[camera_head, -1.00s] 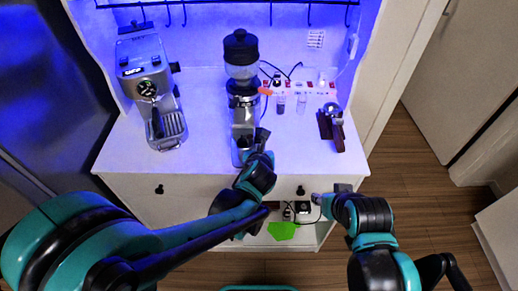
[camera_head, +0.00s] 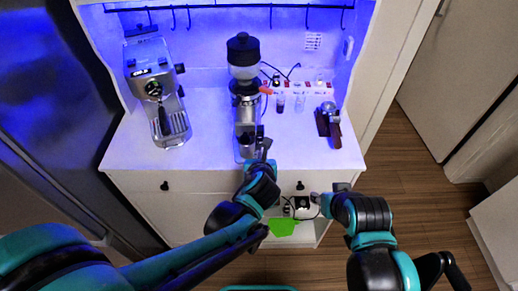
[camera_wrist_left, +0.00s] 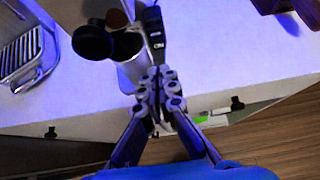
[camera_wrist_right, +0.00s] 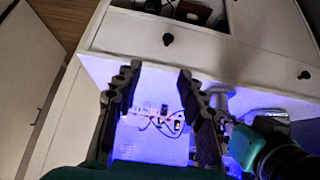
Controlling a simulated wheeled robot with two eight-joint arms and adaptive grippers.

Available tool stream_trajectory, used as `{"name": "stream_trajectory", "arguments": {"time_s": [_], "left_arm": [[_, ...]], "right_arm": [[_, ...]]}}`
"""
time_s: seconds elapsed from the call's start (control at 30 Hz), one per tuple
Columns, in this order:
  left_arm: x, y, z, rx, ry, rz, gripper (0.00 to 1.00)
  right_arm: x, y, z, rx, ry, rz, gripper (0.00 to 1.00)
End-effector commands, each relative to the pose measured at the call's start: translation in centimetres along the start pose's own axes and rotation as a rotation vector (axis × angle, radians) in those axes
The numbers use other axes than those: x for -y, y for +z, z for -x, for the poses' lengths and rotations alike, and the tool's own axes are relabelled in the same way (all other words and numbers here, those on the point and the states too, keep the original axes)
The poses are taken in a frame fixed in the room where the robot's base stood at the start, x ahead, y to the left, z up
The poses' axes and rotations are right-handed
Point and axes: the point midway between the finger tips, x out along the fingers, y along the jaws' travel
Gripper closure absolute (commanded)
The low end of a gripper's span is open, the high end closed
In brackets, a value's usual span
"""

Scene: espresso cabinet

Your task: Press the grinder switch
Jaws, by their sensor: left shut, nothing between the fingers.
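The coffee grinder (camera_head: 246,100), silver with a black lid, stands upright mid-counter. My left gripper (camera_head: 263,148) is shut and empty, at the lower right front of the grinder, close beside it. In the left wrist view its closed fingers (camera_wrist_left: 158,82) point at a dark elongated part with white marking (camera_wrist_left: 154,30), beside the grinder's silver and black parts (camera_wrist_left: 131,72). I cannot tell for sure whether that part is the switch, or whether the fingertips touch it. My right gripper (camera_wrist_right: 157,72) is open and empty in the right wrist view, low in front of the cabinet.
An espresso machine (camera_head: 157,90) stands on the left of the counter (camera_head: 205,165). A dark brown stand with a portafilter (camera_head: 328,123) is on the right. A power strip (camera_head: 297,87), cables and small jars are behind. A green item (camera_head: 284,227) lies below the drawers.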

Motion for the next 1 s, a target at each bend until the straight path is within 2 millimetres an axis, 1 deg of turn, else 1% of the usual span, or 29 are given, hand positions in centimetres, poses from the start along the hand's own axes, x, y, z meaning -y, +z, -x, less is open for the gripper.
{"name": "stream_trajectory", "arguments": {"time_s": [0.03,0.1,0.2,0.3,0.4,0.5,0.77,0.8,0.87,0.9,0.93,1.0], "left_arm": [[0.1,0.3,1.3,0.0,-0.002,-0.003,1.0],[0.1,0.3,2.8,0.0,-0.002,-0.002,1.0],[0.1,0.3,4.5,0.0,-0.002,-0.002,1.0],[0.1,0.2,5.8,-0.001,-0.001,-0.002,1.0],[0.0,0.2,6.5,-0.001,0.0,-0.001,1.0],[0.0,0.1,6.8,-0.001,0.001,-0.001,1.0],[0.0,0.1,6.8,-0.001,0.001,0.0,1.0],[0.0,0.1,6.8,-0.001,0.001,0.001,1.0],[-0.2,0.1,6.8,-0.003,0.003,0.015,1.0],[-0.4,0.2,6.9,-0.007,0.006,0.04,1.0],[-0.7,0.3,7.0,-0.012,0.009,0.067,1.0],[-1.8,0.7,7.3,-0.027,0.022,0.171,1.0]], "right_arm": [[0.0,-0.5,0.7,0.0,0.0,0.0,0.6],[0.0,-0.8,1.1,-0.001,0.0,0.0,0.6],[0.0,-1.2,1.6,-0.001,0.0,0.0,0.6],[0.0,-1.4,2.0,0.0,0.0,0.0,0.6],[0.0,-1.6,2.1,0.0,0.0,0.0,0.6],[0.0,-1.6,2.2,0.0,0.0,0.0,0.6],[0.0,-1.6,2.1,0.0,0.0,0.0,0.6],[0.0,-1.6,2.1,0.0,0.0,0.0,0.71],[0.1,-1.7,2.1,0.0,-0.002,0.007,0.86],[0.2,-1.8,2.1,0.001,-0.005,0.017,0.97],[0.3,-2.0,2.1,0.002,-0.009,0.029,1.0],[0.7,-2.6,2.1,0.005,-0.022,0.074,1.0]]}}
